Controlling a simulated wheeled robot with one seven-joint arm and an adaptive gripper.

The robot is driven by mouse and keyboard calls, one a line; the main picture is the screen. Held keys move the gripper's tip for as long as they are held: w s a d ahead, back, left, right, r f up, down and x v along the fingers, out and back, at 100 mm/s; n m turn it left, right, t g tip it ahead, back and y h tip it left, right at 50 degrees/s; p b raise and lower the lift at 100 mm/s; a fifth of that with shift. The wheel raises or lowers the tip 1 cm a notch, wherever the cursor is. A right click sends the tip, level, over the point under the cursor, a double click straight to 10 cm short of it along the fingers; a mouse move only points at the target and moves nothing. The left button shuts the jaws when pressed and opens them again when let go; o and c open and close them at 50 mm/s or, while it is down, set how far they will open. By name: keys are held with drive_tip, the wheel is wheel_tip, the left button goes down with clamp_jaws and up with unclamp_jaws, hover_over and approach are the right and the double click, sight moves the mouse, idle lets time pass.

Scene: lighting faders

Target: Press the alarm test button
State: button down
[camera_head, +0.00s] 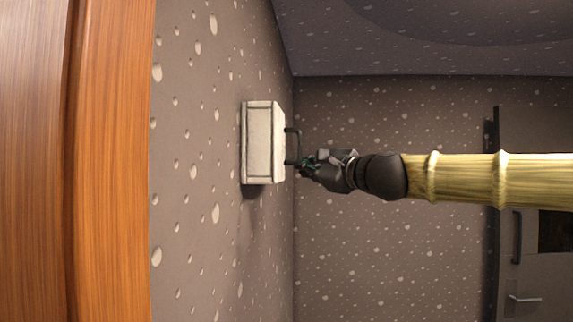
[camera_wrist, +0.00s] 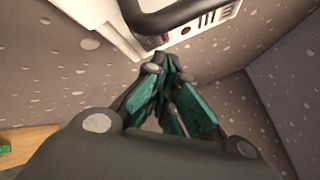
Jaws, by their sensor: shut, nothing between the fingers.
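A white box (camera_head: 263,143) is fixed to the speckled wall, with a dark handle (camera_head: 293,146) on its face. In the wrist view the box's pale face (camera_wrist: 192,36) shows at the top, with the dark handle (camera_wrist: 165,18) crossing it. A small round red spot (camera_wrist: 186,30) and a small reddish part (camera_wrist: 164,38) lie beside the handle; I cannot tell which is the alarm test button. My gripper (camera_head: 304,165) is shut and empty, close to the box's face near one end of the handle. Its teal-padded fingers (camera_wrist: 164,66) point at the face; contact cannot be told.
Dark slots (camera_wrist: 216,18) mark the box's face beside the red spot. A wooden panel (camera_head: 110,160) fills the left of the head view. A grey cabinet with handles (camera_head: 525,240) stands at the right. The space around my gripper looks free apart from the handle.

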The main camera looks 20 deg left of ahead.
drive_tip(key=shift+a, duration=0.1)
idle(0.3)
drive_tip(key=shift+s+a, duration=0.1)
drive_tip(key=shift+a, duration=0.25)
drive_tip(key=shift+s+a, duration=0.1)
drive_tip(key=shift+a, duration=0.2)
idle(0.8)
drive_tip(key=shift+d+b, duration=0.15)
drive_tip(key=shift+b, duration=0.15)
drive_tip(key=shift+d, duration=0.6)
drive_tip(key=shift+w+d, duration=0.2)
drive_tip(key=shift+d, duration=0.6)
drive_tip(key=shift+w+d, duration=0.25)
drive_tip(key=shift+d, duration=0.6)
drive_tip(key=shift+w+d, duration=0.2)
drive_tip(key=shift+d, duration=0.6)
drive_tip(key=shift+r, duration=0.1)
